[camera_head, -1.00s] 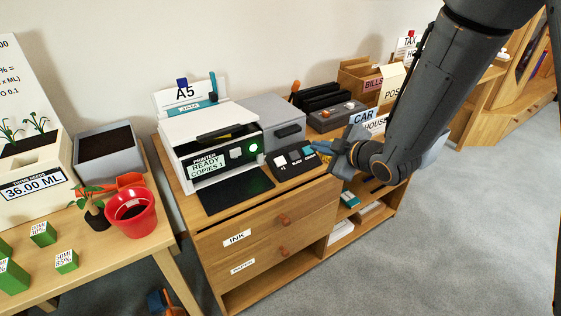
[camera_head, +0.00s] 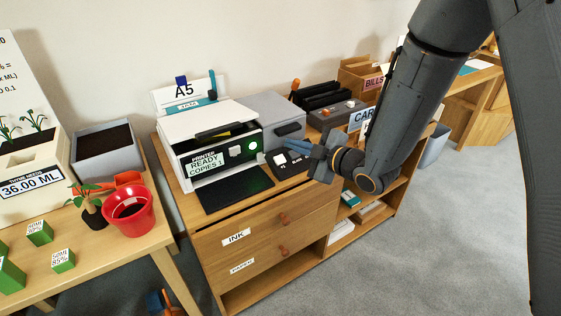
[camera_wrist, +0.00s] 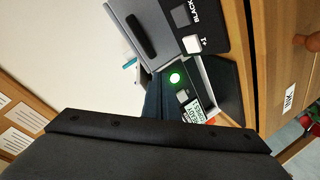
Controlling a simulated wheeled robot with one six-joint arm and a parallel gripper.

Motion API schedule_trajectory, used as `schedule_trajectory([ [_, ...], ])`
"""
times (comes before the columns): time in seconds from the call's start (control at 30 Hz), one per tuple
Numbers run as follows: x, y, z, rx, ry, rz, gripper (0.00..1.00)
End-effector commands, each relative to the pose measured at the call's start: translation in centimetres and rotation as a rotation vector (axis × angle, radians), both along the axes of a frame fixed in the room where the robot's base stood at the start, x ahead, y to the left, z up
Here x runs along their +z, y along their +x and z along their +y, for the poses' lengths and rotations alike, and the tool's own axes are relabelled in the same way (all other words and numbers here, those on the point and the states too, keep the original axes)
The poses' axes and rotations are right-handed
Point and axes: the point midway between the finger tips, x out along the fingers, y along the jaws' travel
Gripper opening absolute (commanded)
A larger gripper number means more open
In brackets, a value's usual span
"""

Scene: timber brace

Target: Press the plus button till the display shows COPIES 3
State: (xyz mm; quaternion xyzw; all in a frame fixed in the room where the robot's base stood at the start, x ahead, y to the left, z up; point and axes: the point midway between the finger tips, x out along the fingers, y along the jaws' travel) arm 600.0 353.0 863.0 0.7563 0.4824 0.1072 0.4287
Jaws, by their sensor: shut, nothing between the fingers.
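The white printer (camera_head: 190,130) stands on the wooden cabinet. Its display (camera_head: 207,162) reads READY COPIES 1, and it also shows in the wrist view (camera_wrist: 194,110). A black button panel (camera_head: 287,170) lies right of the printer. In the wrist view a white button (camera_wrist: 192,44) marked +1 sits on this panel, beside a dark grey button (camera_wrist: 181,16) and the word BLACK. My gripper (camera_head: 291,147) is shut and empty, its fingertips over the panel's back edge and hiding part of it. They look apart from the white button; their height above the panel is unclear.
A grey box (camera_head: 262,110) with a dark handle stands close behind the panel. A green light (camera_head: 253,146) glows on the printer front. A black mat (camera_head: 235,188) lies before the printer. A table with a red pot (camera_head: 128,212) stands left.

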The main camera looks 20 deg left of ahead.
Motion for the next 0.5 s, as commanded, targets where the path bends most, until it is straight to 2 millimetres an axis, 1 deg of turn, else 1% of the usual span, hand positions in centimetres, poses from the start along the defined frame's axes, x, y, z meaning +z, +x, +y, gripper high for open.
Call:
schedule_trajectory([
  [0.03, -0.8, 0.2, 0.2, 0.001, -0.001, 0.001, 0.00],
  [0.3, -4.0, 1.4, 1.6, 0.001, -0.001, 0.001, 0.00],
  [0.5, -5.7, 2.1, 2.4, 0.000, 0.000, 0.000, 0.00],
])
